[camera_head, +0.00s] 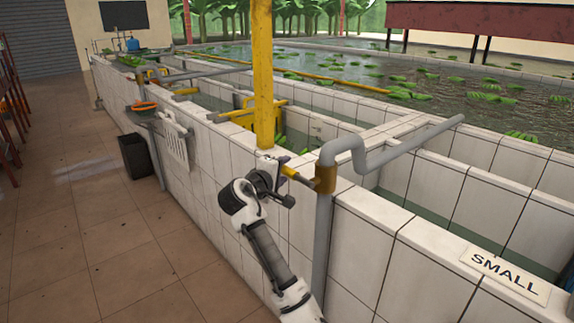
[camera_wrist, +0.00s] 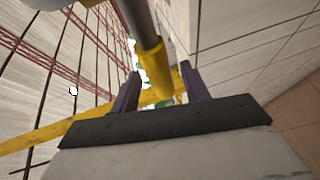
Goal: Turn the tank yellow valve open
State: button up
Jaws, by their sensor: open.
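The yellow valve (camera_head: 325,179) sits on a grey pipe at the tank's near wall. Its yellow lever (camera_head: 300,178) reaches left toward my gripper. My gripper (camera_head: 284,168) is at the lever's left end, beside the yellow post, with its dark purple fingers partly seen. In the wrist view, my gripper (camera_wrist: 160,84) has its two fingers apart. The yellow valve body (camera_wrist: 154,68) shows beyond and between them, below the grey pipe. Whether the fingers touch the lever cannot be told.
The white-tiled tank wall (camera_head: 400,245) runs along the right. A yellow post (camera_head: 263,75) rises just behind my gripper. A grey pipe (camera_head: 405,145) bends over the tank. A "SMALL" sign (camera_head: 505,271) lies on the rim. The tiled floor at left is mostly clear.

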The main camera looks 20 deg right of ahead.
aim_at(287, 168)
jog(key=shift+x, duration=1.6)
grip_shut()
